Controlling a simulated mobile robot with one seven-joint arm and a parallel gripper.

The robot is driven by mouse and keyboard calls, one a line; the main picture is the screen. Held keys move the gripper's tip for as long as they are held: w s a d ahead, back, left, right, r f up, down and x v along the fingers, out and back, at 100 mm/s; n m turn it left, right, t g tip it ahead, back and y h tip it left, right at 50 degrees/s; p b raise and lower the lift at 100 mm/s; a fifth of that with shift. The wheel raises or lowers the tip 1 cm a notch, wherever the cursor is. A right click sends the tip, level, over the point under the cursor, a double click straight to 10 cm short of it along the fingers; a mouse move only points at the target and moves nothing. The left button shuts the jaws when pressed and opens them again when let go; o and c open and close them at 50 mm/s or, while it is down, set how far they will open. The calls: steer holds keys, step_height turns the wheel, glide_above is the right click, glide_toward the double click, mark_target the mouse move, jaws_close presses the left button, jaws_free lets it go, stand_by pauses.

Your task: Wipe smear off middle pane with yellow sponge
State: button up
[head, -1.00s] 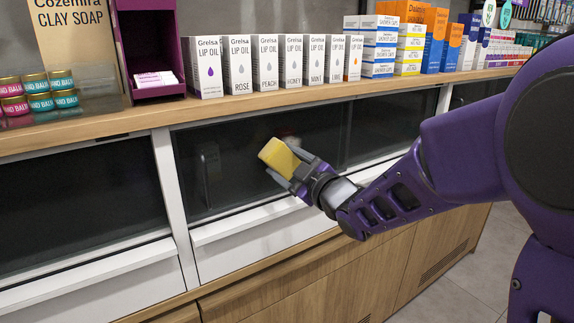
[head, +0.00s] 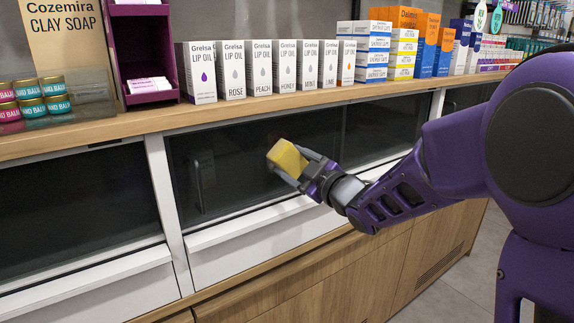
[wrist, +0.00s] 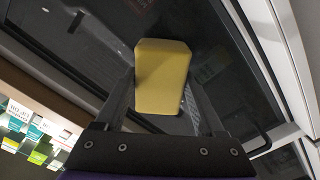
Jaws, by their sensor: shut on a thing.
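My gripper (head: 297,174) is shut on the yellow sponge (head: 287,157), which sits between its two fingers. In the wrist view the sponge (wrist: 163,76) is gripped upright in front of dark glass. The middle pane (head: 232,170) is a dark glass panel in a white frame below the wooden counter. The sponge is in front of this pane; I cannot tell whether it touches the glass. No smear is clearly visible in the head view now. Part of the pane is hidden behind the sponge and my gripper.
Lip oil boxes (head: 262,68), a purple stand (head: 141,50) and small balm jars (head: 30,98) stand on the counter (head: 110,128) above. A white ledge (head: 245,222) juts out under the pane. Another dark pane (head: 75,198) lies to the left.

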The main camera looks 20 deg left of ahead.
mark_target(279, 167)
steer(key=shift+w+d, duration=0.6)
steer(key=shift+w, duration=0.2)
steer(key=shift+w+d, duration=0.55)
steer(key=shift+w, duration=0.2)
steer(key=shift+f, duration=0.1)
steer(key=shift+s, duration=0.1)
steer(key=shift+s+a+b, duration=0.95)
steer(key=shift+b, duration=0.15)
steer(key=shift+s+a, duration=0.45)
steer(key=shift+s, duration=0.05)
steer(key=shift+s+a+b, duration=1.2)
steer(key=shift+s+b, duration=0.3)
steer(key=shift+b, duration=0.05)
steer(key=shift+d, duration=0.1)
